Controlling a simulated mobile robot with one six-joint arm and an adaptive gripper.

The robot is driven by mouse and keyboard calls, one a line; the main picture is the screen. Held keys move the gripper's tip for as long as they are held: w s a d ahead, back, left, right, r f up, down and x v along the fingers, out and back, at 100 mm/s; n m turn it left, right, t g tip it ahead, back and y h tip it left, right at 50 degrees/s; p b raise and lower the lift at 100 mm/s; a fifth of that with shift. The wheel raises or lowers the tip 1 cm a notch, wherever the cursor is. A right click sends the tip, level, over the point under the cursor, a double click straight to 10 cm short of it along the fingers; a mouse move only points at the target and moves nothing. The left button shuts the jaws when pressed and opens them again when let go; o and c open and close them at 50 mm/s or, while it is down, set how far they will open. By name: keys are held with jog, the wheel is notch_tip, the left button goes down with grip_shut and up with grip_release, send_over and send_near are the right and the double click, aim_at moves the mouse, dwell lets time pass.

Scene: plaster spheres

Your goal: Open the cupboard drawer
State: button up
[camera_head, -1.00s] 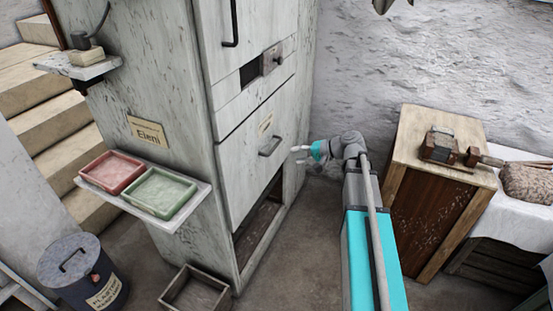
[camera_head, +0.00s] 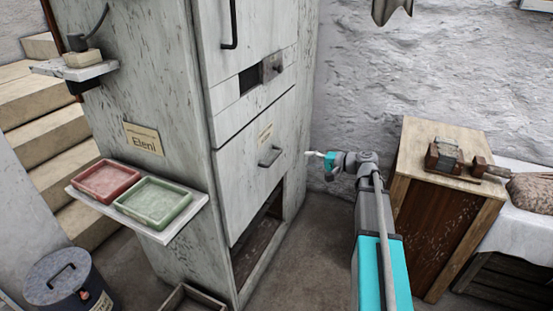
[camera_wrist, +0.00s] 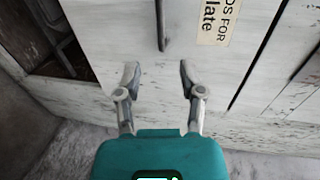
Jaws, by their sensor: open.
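The cupboard drawer (camera_head: 238,190) has a pale, worn front and looks closed, roughly flush with the cupboard (camera_head: 165,105). Its dark bar handle (camera_head: 270,157) is on the upper part of the front, below a small paper label (camera_head: 265,134). My gripper (camera_head: 309,154) is open and empty, to the right of the handle and apart from it. In the wrist view the two fingers of my gripper (camera_wrist: 157,76) are spread before the drawer front. The handle (camera_wrist: 162,27) is beyond the fingertips, between their lines, partly cut off by the top edge.
A dark open compartment (camera_head: 258,240) lies under the drawer. A shelf with a red tray (camera_head: 106,181) and a green tray (camera_head: 154,203) juts from the cupboard's left side. A wooden cabinet (camera_head: 440,215) stands right of my arm. The floor before the drawer is partly clear.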

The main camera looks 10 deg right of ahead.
aim_at(275, 158)
jog(key=b+x, duration=0.2)
jog(key=x, duration=1.1)
jog(key=shift+w+a+b, duration=0.2)
jog(key=shift+a+b, duration=0.05)
jog(key=shift+b, duration=0.15)
jog(key=shift+c, duration=0.2)
grip_shut()
jog(key=shift+d, duration=0.25)
jog(key=shift+s+a, duration=0.1)
jog(key=shift+a, duration=0.15)
